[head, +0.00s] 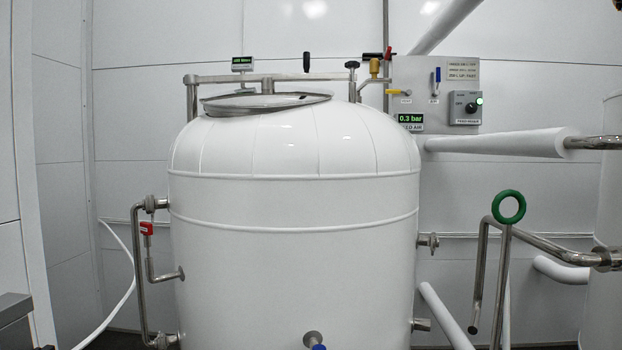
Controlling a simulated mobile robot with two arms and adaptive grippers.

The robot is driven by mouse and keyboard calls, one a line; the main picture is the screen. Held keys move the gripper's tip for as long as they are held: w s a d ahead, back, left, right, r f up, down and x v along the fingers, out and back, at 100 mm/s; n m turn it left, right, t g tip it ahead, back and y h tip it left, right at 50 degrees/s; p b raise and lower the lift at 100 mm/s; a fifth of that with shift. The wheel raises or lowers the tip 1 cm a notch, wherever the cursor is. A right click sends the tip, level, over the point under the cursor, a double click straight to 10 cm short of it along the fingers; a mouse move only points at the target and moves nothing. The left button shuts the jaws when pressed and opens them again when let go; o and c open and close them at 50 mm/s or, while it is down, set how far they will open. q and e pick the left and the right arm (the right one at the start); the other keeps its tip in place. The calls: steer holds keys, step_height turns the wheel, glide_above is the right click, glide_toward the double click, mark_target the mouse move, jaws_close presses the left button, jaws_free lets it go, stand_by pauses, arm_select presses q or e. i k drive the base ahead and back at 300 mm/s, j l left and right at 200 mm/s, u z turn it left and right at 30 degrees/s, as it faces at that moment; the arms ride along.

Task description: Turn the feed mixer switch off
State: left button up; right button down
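The feed mixer switch (466,108) is a small grey box with a black knob, at the right of a grey wall panel (420,72) behind the tank. The label under the knob is too small to read surely, and so is the knob's exact position. Neither of my grippers shows in the head view.
A large white tank (293,240) fills the middle, in front of the panel's lower left. A white pipe (500,143) runs below the switch. A green handwheel (508,207) stands on piping at the right. A display (411,119) reads 0.3 bar.

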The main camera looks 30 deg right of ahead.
mark_target(472, 108)
steer(key=z, duration=1.8)
